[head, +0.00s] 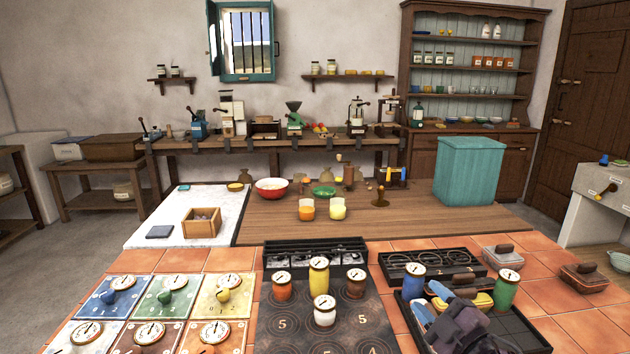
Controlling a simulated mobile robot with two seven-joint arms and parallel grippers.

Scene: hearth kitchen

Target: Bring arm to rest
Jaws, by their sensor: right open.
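My right gripper (430,304) is low at the right of the head view, with its dark wrist coming in from the bottom edge. Its jaws are open, with blue on the fingers, and I see nothing held between them. It is over or just above a black tray (520,333) on the tiled counter; the exact height is hard to tell. A yellow item (481,301) is partly hidden behind the gripper. My left gripper is not in view.
A blue canister (413,283) and a green canister (506,290) stand close on either side of the gripper. Yellow, orange, brown and white canisters stand on the dark numbered board (268,335).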

